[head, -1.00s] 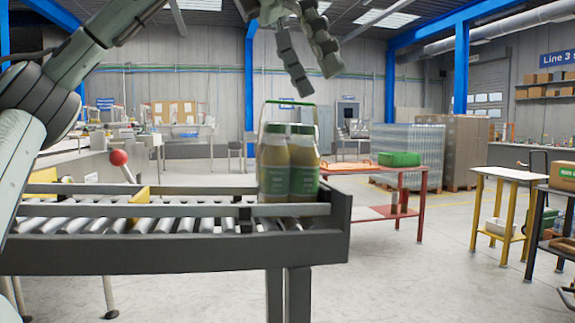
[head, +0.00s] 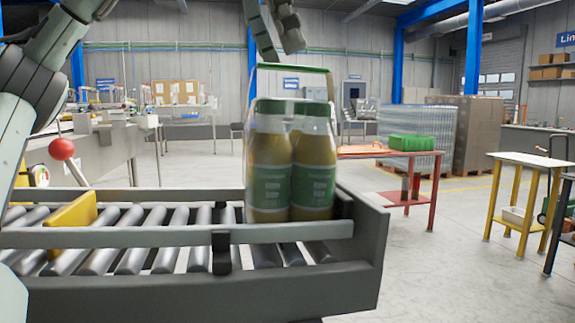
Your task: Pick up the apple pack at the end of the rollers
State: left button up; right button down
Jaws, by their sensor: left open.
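The apple pack (head: 291,175) stands upright at the right end of the rollers (head: 155,238). It is a cluster of yellow-brown bottles with green caps and green labels, with a green-topped carry handle (head: 292,68) above them. My left gripper (head: 276,40) hangs above the handle, open and empty, with its upper part cut off by the top edge of the picture. Whether its fingers overlap the handle in depth is hard to tell. My right gripper is not in view.
Grey side rails (head: 180,235) and an end plate bound the rollers. A red table (head: 390,152) with a green crate stands behind; a white-topped table (head: 527,160) is at right.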

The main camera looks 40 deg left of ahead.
pick_arm(q)
jog(key=shift+x, duration=2.95)
jog(key=shift+w, duration=0.1)
jog(key=c, duration=1.4)
jog(key=shift+r, duration=0.15)
jog(key=shift+c, duration=0.2)
jog(key=shift+r, duration=0.1)
